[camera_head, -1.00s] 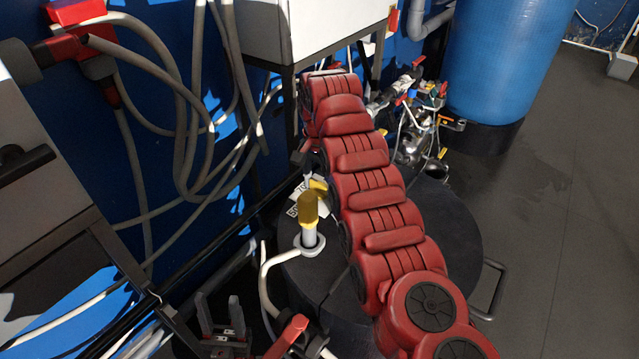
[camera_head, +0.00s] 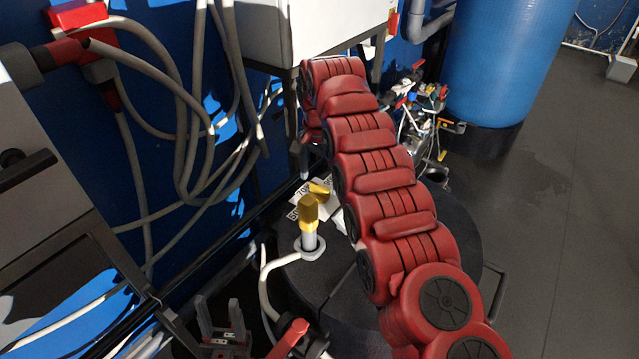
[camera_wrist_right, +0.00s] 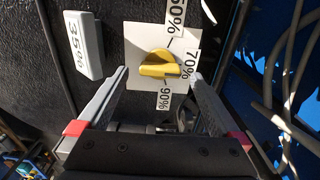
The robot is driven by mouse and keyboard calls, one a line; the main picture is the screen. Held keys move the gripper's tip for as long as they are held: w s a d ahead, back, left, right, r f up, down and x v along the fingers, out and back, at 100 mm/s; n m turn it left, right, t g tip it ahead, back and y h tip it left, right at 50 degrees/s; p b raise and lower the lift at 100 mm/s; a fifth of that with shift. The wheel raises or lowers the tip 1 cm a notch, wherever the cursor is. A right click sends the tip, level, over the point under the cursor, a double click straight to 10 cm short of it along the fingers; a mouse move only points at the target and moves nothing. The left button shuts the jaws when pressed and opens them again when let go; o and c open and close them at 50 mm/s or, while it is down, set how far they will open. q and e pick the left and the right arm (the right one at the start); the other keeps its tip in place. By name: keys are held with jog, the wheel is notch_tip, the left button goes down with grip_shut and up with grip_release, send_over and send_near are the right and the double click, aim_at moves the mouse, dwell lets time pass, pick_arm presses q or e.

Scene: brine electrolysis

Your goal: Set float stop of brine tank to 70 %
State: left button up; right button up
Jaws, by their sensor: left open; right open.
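The brine tank (camera_head: 455,235) is the black round vessel under my right arm. Its float stop is a yellow knob (camera_wrist_right: 158,64) on a white plate (camera_wrist_right: 135,42) with 50%, 70% and 90% labels. The knob's handle lies roughly crosswise in the wrist view, one end towards the 70% label (camera_wrist_right: 190,62). The knob also shows in the head view (camera_head: 319,189). My right gripper (camera_wrist_right: 159,76) is open, its fingers either side of the knob and apart from it; in the head view it is partly hidden by the arm. My left gripper (camera_head: 222,318) is open and empty at the bottom.
A yellow-topped white fitting (camera_head: 309,225) stands on the tank lid beside the knob. A white 35% label block (camera_wrist_right: 83,45) shows left of the plate. Grey hoses (camera_head: 180,100) hang at left.

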aim_at(320, 186)
notch_tip(320, 186, up, 14)
jog(key=p, duration=1.3)
jog(key=shift+r, duration=0.15)
